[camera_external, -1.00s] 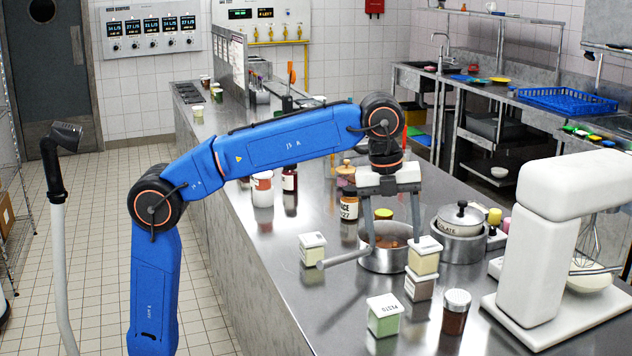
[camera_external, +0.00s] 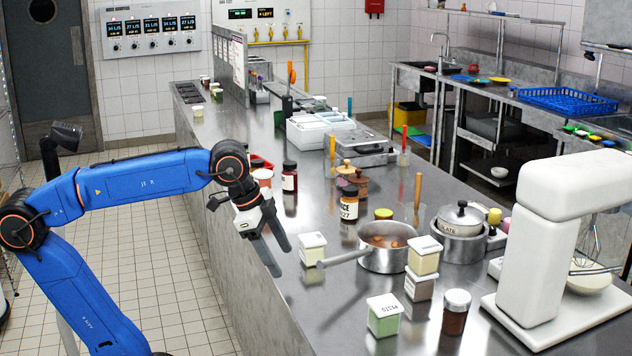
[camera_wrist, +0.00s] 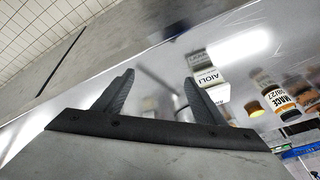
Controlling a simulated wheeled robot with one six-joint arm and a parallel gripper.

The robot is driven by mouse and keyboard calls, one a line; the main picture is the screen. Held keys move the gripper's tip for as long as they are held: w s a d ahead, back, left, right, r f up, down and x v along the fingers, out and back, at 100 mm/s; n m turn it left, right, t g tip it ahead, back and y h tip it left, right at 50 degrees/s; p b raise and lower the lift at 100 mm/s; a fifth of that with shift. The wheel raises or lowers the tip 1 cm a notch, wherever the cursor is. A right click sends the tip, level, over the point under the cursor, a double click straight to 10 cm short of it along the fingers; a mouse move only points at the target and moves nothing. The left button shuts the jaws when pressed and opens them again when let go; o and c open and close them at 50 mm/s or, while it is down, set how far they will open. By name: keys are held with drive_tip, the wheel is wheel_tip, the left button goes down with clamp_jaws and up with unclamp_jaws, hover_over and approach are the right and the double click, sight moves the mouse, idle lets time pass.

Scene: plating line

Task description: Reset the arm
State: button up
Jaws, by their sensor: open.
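My gripper (camera_external: 279,252) is open and empty above the left edge of the steel counter (camera_external: 320,330). Its two dark fingers point down and to the right in the external view. In the wrist view the spread fingers of my gripper (camera_wrist: 160,90) have nothing between them. A square tub with a white lid (camera_external: 313,250) stands just right of the fingers; in the wrist view the tub (camera_wrist: 208,80) reads AIOLI. My blue arm reaches in from the left, bent at the elbow over the floor.
A pot (camera_external: 390,260) with brown contents stands right of the tub, its handle pointing left. Jars, stacked tubs, a green tub (camera_external: 384,322) and a white mixer (camera_external: 545,240) stand nearby. The tiled floor (camera_external: 170,270) left of the counter is clear.

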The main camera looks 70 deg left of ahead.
drive_tip(key=s+a+f+n, duration=0.2)
drive_tip(key=s+f, duration=0.2)
drive_tip(key=f, duration=0.3)
drive_tip(key=s+a+f+n, duration=0.2)
drive_tip(key=s+f, duration=0.2)
drive_tip(key=f, duration=0.4)
drive_tip(key=s+a+f+n+y, duration=0.1)
drive_tip(key=s+f, duration=0.3)
drive_tip(key=f, duration=0.4)
drive_tip(key=shift+a+n, duration=0.6)
drive_tip(key=shift+n, duration=0.3)
